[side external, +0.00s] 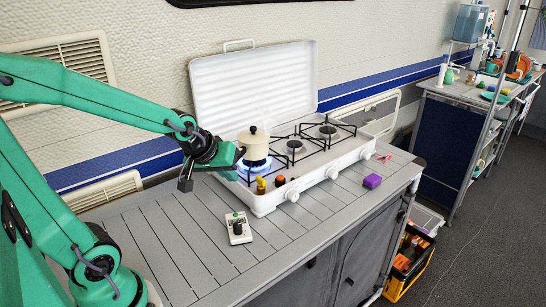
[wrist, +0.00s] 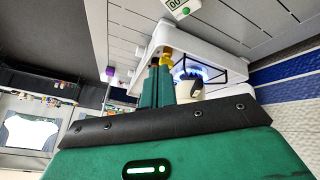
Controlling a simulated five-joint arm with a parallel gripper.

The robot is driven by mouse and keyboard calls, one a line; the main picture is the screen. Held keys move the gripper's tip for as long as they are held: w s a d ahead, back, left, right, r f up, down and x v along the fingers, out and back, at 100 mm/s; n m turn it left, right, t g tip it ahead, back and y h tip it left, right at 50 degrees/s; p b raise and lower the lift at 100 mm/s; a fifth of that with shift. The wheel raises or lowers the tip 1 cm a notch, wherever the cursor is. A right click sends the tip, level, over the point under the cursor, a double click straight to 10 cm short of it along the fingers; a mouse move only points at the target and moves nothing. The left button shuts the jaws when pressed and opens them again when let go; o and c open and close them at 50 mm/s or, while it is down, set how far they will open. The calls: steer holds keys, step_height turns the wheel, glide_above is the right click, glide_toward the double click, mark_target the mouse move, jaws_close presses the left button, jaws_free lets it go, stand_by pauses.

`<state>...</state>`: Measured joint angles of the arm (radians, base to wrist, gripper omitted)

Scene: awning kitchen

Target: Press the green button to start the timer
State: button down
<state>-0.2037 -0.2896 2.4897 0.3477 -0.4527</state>
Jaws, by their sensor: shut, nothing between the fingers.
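The timer (side external: 239,229) is a small white box with a dark face. It lies on the grey slatted counter in front of the stove. Its green button (side external: 235,214) shows small at its far end. In the wrist view the timer (wrist: 181,7) is at the top edge, partly cut off, with green on it. My gripper (side external: 238,164) is up and to the left of the stove, close to the pot and well apart from the timer. In the wrist view its green fingers (wrist: 154,70) are together and empty. The exact fingertips are hard to make out in the side view.
A cream pot (side external: 255,146) stands over a lit blue flame on the white stove (side external: 316,180). A purple block (side external: 372,181) lies to the right. The counter (side external: 165,245) left of the timer is clear.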

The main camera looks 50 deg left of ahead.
steer(key=w+a+f+n, duration=0.3)
steer(key=a+f, duration=0.1)
steer(key=f, duration=0.1)
steer(key=shift+a+n+y, duration=0.3)
steer(key=shift+n+y, duration=0.1)
steer(key=shift+f, duration=0.1)
glide_above(235, 217)
steer(key=shift+s+a+f, duration=0.1)
steer(key=shift+a+f, duration=0.05)
steer(key=shift+f, duration=4.05)
steer(key=shift+f, duration=0.8)
steer(key=shift+r, duration=0.75)
steer(key=shift+r, duration=0.15)
steer(key=shift+r, duration=2.35)
